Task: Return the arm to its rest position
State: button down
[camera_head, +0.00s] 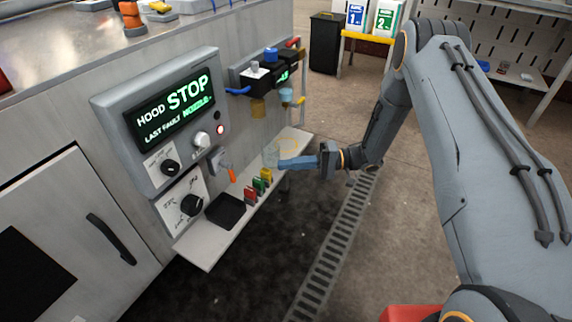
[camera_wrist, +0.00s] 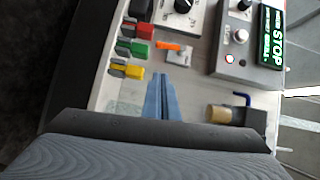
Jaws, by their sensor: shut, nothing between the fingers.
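My arm (camera_head: 470,140) reaches in from the right in the head view, bent at the elbow, with its forearm running left toward the bench. My gripper (camera_head: 281,163) is over the narrow shelf at the bench side, in front of a clear cup-like thing. In the wrist view its blue fingers (camera_wrist: 160,78) lie together, with nothing between them. They point toward the panel side. I cannot tell whether the fingers touch the clear thing.
The shelf (camera_head: 196,252) holds a black tray (camera_head: 226,211) and red, green and yellow pieces (camera_head: 257,186). A control panel (camera_head: 170,120) reads "HOOD STOP". A valve unit (camera_head: 265,75) juts out beyond it. Open floor with a drain grate (camera_head: 340,240) lies right of the shelf.

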jog(key=w+a+r+t+h, duration=0.1)
jog(key=w+r+t+h, duration=0.5)
jog(key=w+r+t, duration=0.55)
jog(key=w+d+r+h, duration=0.2)
jog(key=d+r+h, duration=0.2)
jog(key=s+d+r+g+h, duration=0.1)
jog(key=s+d+r+h, duration=0.15)
jog(key=s, duration=0.35)
jog(key=s+d+r+m+g+h, duration=0.1)
jog(key=s+d+r+h, duration=0.1)
jog(key=s+d, duration=0.3)
jog(key=s+d+r+g+h, duration=0.1)
jog(key=s+d+r+h, duration=0.15)
jog(key=s, duration=0.45)
jog(key=s+r+n+g, duration=0.2)
jog(key=s+g, duration=0.4)
jog(key=s, duration=1.9)
jog(key=d+r+m+p, duration=0.3)
jog(key=d+r+p, duration=0.5)
jog(key=p, duration=1)
jog(key=shift+d+r+p, duration=0.35)
jog(key=shift+r, duration=0.4)
